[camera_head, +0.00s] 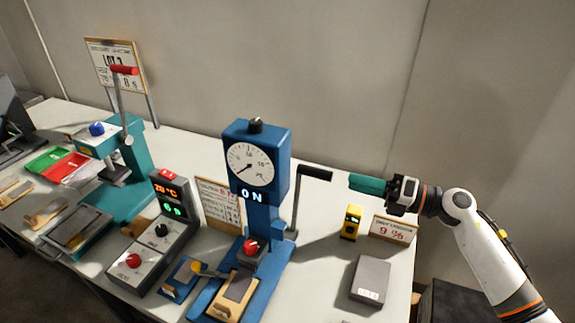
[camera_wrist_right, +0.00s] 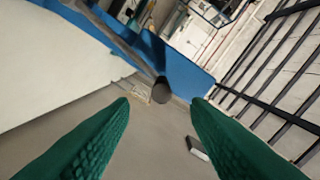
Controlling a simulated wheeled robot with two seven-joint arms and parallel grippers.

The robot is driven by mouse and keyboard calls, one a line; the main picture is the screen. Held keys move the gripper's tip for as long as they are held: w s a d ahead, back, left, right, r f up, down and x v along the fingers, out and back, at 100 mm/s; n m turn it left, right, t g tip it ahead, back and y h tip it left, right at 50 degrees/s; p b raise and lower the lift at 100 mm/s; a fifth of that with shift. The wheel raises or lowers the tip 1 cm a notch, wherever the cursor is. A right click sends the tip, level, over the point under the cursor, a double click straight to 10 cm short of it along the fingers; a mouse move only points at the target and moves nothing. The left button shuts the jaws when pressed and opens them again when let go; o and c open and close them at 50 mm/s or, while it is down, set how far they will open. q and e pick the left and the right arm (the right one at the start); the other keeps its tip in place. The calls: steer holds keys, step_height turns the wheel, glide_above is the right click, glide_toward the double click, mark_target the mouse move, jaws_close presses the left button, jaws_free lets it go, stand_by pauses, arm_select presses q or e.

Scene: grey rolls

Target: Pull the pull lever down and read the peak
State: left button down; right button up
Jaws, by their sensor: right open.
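The blue pull tester (camera_head: 256,140) stands mid-table with a round white dial (camera_head: 250,165). The dial's dark needle points to the lower left, and the display below reads "0 N". Its pull lever (camera_head: 315,172) has a black horizontal handle on a grey rod, which stands nearly upright at the tester's right side. My right gripper (camera_head: 367,184), with teal fingers, is to the right of the handle and apart from it. In the right wrist view the fingers are open, and the dark handle end (camera_wrist_right: 163,90) shows between them, farther ahead. My left gripper is not in view.
A teal press (camera_head: 124,180) with a red-handled lever stands at the left. A control box (camera_head: 165,235) with red and green displays is left of the tester. A yellow device (camera_head: 351,222), a "9 %" sign (camera_head: 394,230) and a grey block (camera_head: 370,279) are at the right.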

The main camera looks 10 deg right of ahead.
mark_target(303, 169)
steer(key=p+x, duration=0.4)
steer(key=x, duration=0.5)
steer(key=shift+w+a+r, duration=0.1)
steer(key=shift+a+r, duration=0.1)
steer(key=shift+w+a+f, duration=0.1)
steer(key=shift+w+a, duration=0.1)
steer(key=shift+a, duration=0.1)
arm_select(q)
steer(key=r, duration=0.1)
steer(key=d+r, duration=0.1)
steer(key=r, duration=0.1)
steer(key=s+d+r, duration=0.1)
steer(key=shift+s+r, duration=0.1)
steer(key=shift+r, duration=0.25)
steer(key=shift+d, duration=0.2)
arm_select(e)
steer(key=shift+a, duration=0.1)
steer(key=shift+c, duration=0.9)
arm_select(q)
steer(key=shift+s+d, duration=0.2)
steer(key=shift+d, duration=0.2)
arm_select(e)
jaws_close()
